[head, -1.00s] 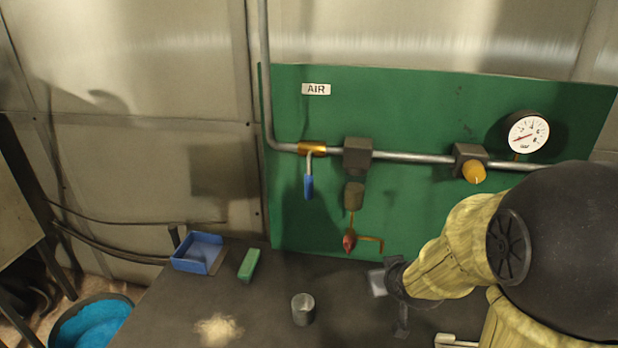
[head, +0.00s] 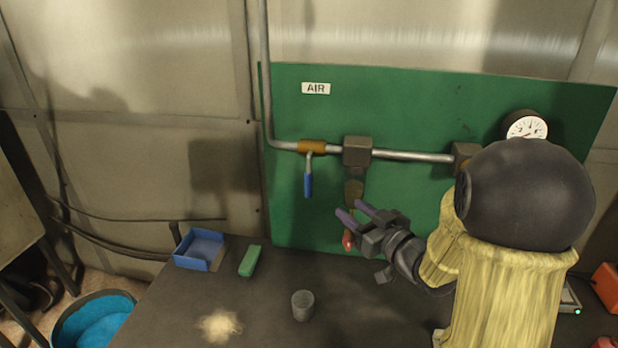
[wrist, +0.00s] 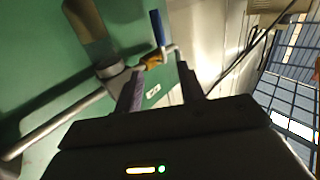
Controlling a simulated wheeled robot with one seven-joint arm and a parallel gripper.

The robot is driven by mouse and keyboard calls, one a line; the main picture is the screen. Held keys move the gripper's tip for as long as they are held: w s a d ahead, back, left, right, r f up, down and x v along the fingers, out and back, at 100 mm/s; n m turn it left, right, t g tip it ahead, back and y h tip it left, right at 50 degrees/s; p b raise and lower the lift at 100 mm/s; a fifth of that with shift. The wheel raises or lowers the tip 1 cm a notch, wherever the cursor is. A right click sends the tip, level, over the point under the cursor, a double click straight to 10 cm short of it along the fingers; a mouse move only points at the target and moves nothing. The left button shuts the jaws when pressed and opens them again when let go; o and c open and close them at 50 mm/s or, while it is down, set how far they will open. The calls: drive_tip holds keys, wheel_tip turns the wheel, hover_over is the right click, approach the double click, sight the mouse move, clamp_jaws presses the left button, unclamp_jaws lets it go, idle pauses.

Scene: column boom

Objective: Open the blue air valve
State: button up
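The air valve has a brass body (head: 312,147) on the metal pipe, below the AIR label. Its blue lever handle (head: 308,184) hangs straight down, across the pipe. In the wrist view the blue handle (wrist: 157,28) and brass body (wrist: 154,61) show beyond the fingertips. My gripper (head: 352,210) is open and empty, with dark purple fingers pointing left. In the head view it is to the right of the handle and a little lower, apart from it. In the wrist view a clear gap shows between the fingers (wrist: 163,78).
A grey block (head: 357,152) on the pipe and a bowl below it are right of the valve. A red knob (head: 347,241) is just below my fingers. A gauge (head: 526,127) is partly hidden by my arm. The bench holds a blue bin (head: 200,250), green block (head: 250,261) and grey cup (head: 303,306).

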sight(311, 179)
drive_tip(key=p+x, duration=0.6)
drive_tip(key=x, duration=1.1)
drive_tip(key=shift+w+a, duration=0.2)
drive_tip(key=shift+a, duration=0.05)
drive_tip(key=shift+c, duration=0.4)
clamp_jaws()
